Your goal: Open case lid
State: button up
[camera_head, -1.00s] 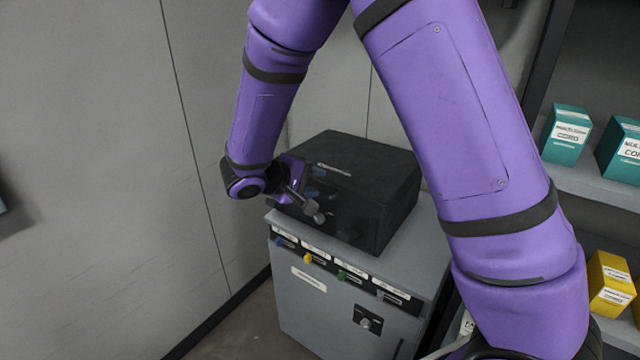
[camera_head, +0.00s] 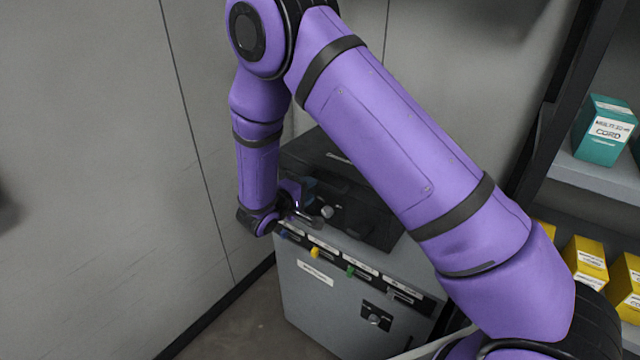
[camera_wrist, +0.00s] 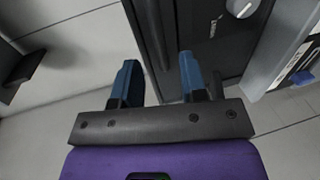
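The black case (camera_head: 368,215) stands on top of a grey cabinet, its lid down. A round light knob (camera_head: 327,212) is on its front; it also shows in the wrist view (camera_wrist: 240,8). My gripper (camera_head: 308,203) is low at the left front corner of the case. In the wrist view its two blue fingers (camera_wrist: 158,68) are apart, with a dark edge of the case passing between or just beyond them. Whether either finger touches the case cannot be told. My arm hides much of the lid and the right side of the case.
The grey cabinet (camera_head: 335,310) has coloured latches, labels and a knob on its front. A wall (camera_head: 90,150) is close on the left. Shelves (camera_head: 590,178) with teal and yellow boxes stand on the right. My arm spans the middle.

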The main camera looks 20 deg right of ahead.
jog(key=x, duration=0.5)
jog(key=shift+w+d+f, duration=0.1)
jog(key=shift+w+d, duration=0.05)
jog(key=shift+d, duration=0.15)
grip_shut()
